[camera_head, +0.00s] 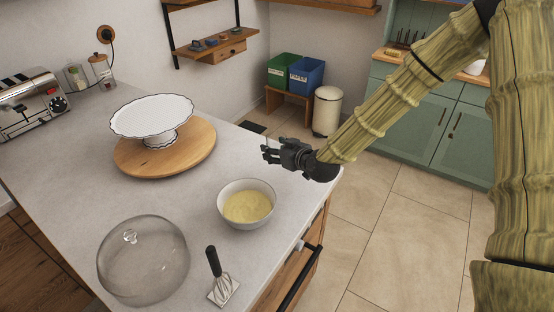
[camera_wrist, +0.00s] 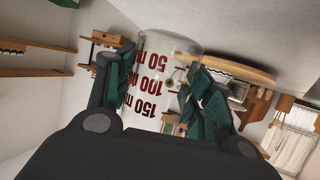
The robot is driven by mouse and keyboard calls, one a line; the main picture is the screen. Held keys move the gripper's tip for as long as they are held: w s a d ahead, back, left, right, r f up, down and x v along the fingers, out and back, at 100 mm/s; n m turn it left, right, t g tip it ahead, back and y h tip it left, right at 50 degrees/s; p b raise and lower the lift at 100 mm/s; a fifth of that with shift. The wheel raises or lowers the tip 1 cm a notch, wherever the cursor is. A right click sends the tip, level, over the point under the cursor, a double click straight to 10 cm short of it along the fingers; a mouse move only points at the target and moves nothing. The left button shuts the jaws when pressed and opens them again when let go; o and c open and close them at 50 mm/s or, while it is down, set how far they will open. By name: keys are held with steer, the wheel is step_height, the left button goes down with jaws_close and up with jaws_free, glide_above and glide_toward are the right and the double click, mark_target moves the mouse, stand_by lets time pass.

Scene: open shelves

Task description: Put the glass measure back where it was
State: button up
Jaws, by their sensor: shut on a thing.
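The glass measure (camera_wrist: 158,85) is a clear cylinder with red markings of 50, 100 and 150. It sits between the fingers of my gripper (camera_wrist: 160,98) in the wrist view, and the fingers are shut on it. In the head view my gripper (camera_head: 268,151) is over the right part of the grey counter, beyond the bowl. The glass is too faint to make out clearly there. The wrist view is strongly tilted, and the dark gripper body hides its lower part.
A toaster (camera_head: 30,105) and jars stand at the back left. Bare counter lies between board and bowl.

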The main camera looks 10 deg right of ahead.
steer(key=shift+w+f, duration=0.45)
steer(key=shift+f, duration=0.15)
steer(key=shift+w+f, duration=0.4)
steer(key=shift+f, duration=0.2)
steer(key=shift+s+d+f+p, duration=0.15)
steer(key=shift+s+p, duration=0.15)
steer(key=shift+s, duration=0.35)
steer(key=f, duration=0.3)
steer(key=shift+w+p, duration=0.35)
steer(key=shift+w, duration=0.05)
steer(key=shift+s, duration=0.25)
steer(key=shift+w+f, duration=0.1)
steer(key=o, duration=1.1)
